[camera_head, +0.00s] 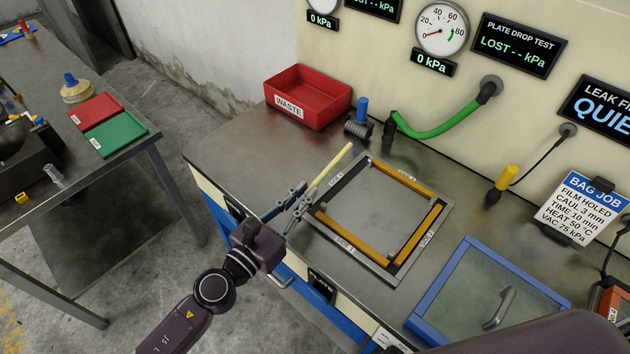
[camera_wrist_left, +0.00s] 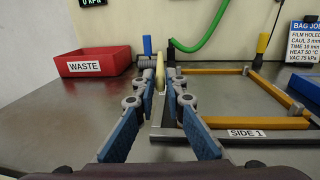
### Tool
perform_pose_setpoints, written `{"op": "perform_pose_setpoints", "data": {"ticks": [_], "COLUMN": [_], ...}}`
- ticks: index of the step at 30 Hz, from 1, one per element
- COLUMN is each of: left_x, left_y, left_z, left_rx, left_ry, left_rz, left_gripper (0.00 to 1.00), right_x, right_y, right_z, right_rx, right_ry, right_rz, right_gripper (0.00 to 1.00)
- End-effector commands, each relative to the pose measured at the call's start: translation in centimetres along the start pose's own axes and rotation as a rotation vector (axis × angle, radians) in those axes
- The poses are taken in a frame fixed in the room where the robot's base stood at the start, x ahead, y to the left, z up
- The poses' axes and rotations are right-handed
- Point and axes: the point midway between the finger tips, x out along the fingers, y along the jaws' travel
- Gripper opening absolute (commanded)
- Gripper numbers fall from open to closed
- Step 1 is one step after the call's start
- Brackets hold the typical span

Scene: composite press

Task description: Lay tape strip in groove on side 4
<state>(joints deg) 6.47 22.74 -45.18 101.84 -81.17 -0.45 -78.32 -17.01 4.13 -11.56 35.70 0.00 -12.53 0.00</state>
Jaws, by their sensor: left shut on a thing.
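My left gripper (camera_head: 296,200) is shut on a pale yellow tape strip (camera_head: 335,163). The strip points away past the frame's far left corner and looks tilted; its height above the table cannot be told. In the left wrist view the strip (camera_wrist_left: 149,92) stands between the fingertips (camera_wrist_left: 160,78). The square frame (camera_head: 392,272) lies flat on the table, with side labels. Orange strips lie along its far, right and near sides. Its left side, side 4 (camera_head: 342,184), shows a dark groove without an orange strip, partly behind the gripper. My right gripper is not in view.
A red waste bin (camera_head: 308,97) stands behind the frame to the left. A blue-edged glass panel (camera_head: 490,290) lies at the right. A green hose (camera_head: 437,130) and a yellow-handled tool (camera_head: 506,178) are near the wall. The table left of the frame is clear.

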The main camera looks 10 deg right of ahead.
Motion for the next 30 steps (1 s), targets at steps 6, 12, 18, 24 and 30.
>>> {"op": "perform_pose_setpoints", "data": {"ticks": [6, 12, 18, 24, 30], "left_x": [2.4, 3.0, 3.0, 2.8, 2.8], "left_y": [-0.7, -1.1, -1.0, -1.0, -1.0], "left_z": [0.8, 0.8, 0.8, 0.7, -0.7], "left_rx": [-0.002, -0.002, -0.001, 0.000, -0.001], "left_ry": [-0.002, -0.001, -0.001, -0.003, -0.003], "left_rz": [-0.083, -0.114, -0.113, -0.115, -0.114], "left_gripper": [0.00, 0.00, 0.00, 0.00, 0.00], "right_x": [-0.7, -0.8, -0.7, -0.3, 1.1], "right_y": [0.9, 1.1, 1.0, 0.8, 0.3], "right_z": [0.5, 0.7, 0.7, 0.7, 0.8], "right_rx": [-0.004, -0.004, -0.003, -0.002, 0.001], "right_ry": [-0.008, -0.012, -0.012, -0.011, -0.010], "right_rz": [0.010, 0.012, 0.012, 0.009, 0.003], "right_gripper": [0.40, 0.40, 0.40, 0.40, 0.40]}}
